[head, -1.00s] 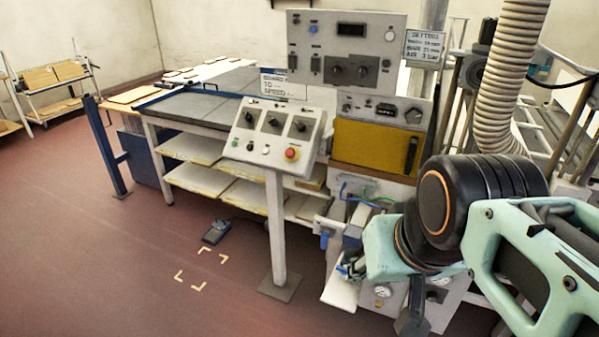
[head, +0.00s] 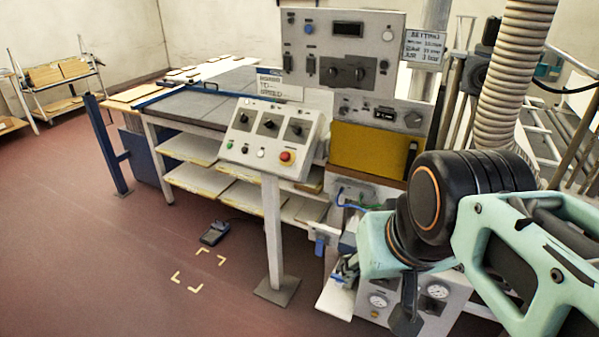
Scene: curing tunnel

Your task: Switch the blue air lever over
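A small blue lever (head: 320,244) hangs at the left side of the machine's lower front, below the yellow panel. It looks roughly upright, but it is too small to read its exact position. My arm reaches in from the right, and its teal wrist covers part of the machine just right of the lever. A dark part at its end, seemingly my gripper (head: 405,314), shows below the wrist, to the right of and lower than the lever. It looks apart from the lever. Its fingers are mostly hidden, so their opening does not show.
A control pedestal (head: 273,225) with knobs and a red button stands left of the lever. The yellow panel (head: 367,150) and switch box (head: 345,50) are above. A white tray (head: 336,298) juts out low. A ribbed hose (head: 510,80) hangs at right.

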